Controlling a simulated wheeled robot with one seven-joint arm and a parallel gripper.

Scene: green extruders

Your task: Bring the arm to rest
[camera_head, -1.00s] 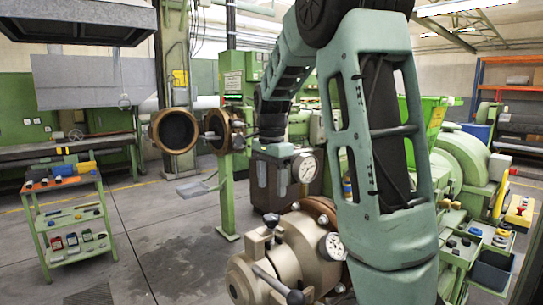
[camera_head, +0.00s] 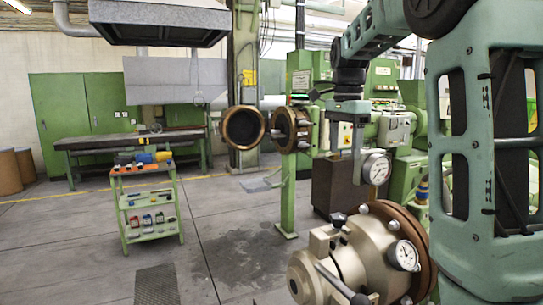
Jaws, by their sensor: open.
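My arm (camera_head: 490,170) is green with dark joints. It stands large at the right edge, rises out of the top of the picture, and its forearm (camera_head: 372,30) slopes down to the left. My gripper (camera_head: 347,140) hangs from the wrist, pointing down, with its jaws open. I see nothing between the fingers. It appears in front of the green machinery and above the beige flanged machine part (camera_head: 340,262) with its round gauges. I cannot tell how far it is from them.
A green trolley (camera_head: 150,200) with tools and small items stands at the left. A long workbench (camera_head: 120,142) and green cabinets (camera_head: 75,110) are behind it. A round brass-rimmed opening (camera_head: 243,127) is at the centre. Grey floor (camera_head: 215,225) is free between trolley and machine.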

